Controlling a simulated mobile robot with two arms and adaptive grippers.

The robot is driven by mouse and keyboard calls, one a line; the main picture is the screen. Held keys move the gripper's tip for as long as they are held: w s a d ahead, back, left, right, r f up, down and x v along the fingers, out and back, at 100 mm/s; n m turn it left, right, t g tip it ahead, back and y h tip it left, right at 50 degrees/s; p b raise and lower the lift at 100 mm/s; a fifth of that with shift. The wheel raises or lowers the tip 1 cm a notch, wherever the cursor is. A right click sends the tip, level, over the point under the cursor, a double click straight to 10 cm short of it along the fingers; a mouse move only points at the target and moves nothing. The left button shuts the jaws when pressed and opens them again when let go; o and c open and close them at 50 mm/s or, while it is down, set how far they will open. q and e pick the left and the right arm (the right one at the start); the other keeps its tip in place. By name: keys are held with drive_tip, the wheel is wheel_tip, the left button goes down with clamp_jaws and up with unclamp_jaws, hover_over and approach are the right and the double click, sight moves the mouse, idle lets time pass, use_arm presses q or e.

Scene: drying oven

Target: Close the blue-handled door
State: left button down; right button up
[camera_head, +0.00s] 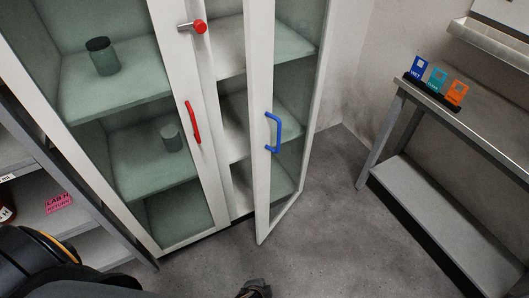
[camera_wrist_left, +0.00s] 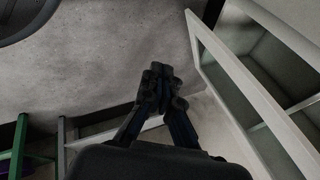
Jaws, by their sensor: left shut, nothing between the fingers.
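The blue-handled door (camera_head: 260,110) is a white-framed glass door on the right of the cabinet. It stands ajar, with a gap showing shelves between it and the red-handled door (camera_head: 180,120). Its blue handle (camera_head: 272,133) is upright on the frame. In the left wrist view a white-framed glass door (camera_wrist_left: 240,84) stands to the right of the gripper. My left gripper (camera_head: 255,288) shows only at the bottom edge of the head view, below the door's lower corner and apart from it. In the left wrist view its fingers (camera_wrist_left: 158,80) are together and empty. My right gripper is out of view.
The red-handled door looks shut, with a red-knobbed latch (camera_head: 198,27) above. Cups stand on the shelves behind its glass. A grey bench (camera_head: 440,205) with a card holder (camera_head: 433,91) stands at right. The floor (camera_head: 335,220) between cabinet and bench is clear. Shelving stands at left.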

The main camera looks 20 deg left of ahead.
use_arm(q)
drive_tip(key=w+d+r+m+t+y+b, duration=0.1)
drive_tip(key=w+d+r+m+t+b, duration=0.2)
drive_tip(key=w+r, duration=0.6)
drive_tip(key=w+d+r+t+y+b, duration=0.15)
drive_tip(key=w+r+t, duration=0.35)
drive_tip(key=r, duration=0.7)
drive_tip(key=a+r+n+t+y+b, duration=0.1)
drive_tip(key=a+r+y+b, duration=0.15)
drive_tip(key=r, duration=0.65)
drive_tip(key=a+r+n+t+y+b, duration=0.1)
drive_tip(key=a+r+y, duration=0.15)
drive_tip(key=r, duration=0.55)
drive_tip(key=shift+y, duration=0.35)
drive_tip(key=x, duration=0.4)
drive_tip(key=a+p+x, duration=0.1)
drive_tip(key=x, duration=0.2)
drive_tip(key=s+a+p+x, duration=0.1)
drive_tip(key=x, duration=0.3)
drive_tip(key=shift+w+a+r, duration=0.2)
drive_tip(key=shift+r, duration=0.15)
drive_tip(key=shift+w+a, duration=0.1)
drive_tip(key=shift+a, duration=0.25)
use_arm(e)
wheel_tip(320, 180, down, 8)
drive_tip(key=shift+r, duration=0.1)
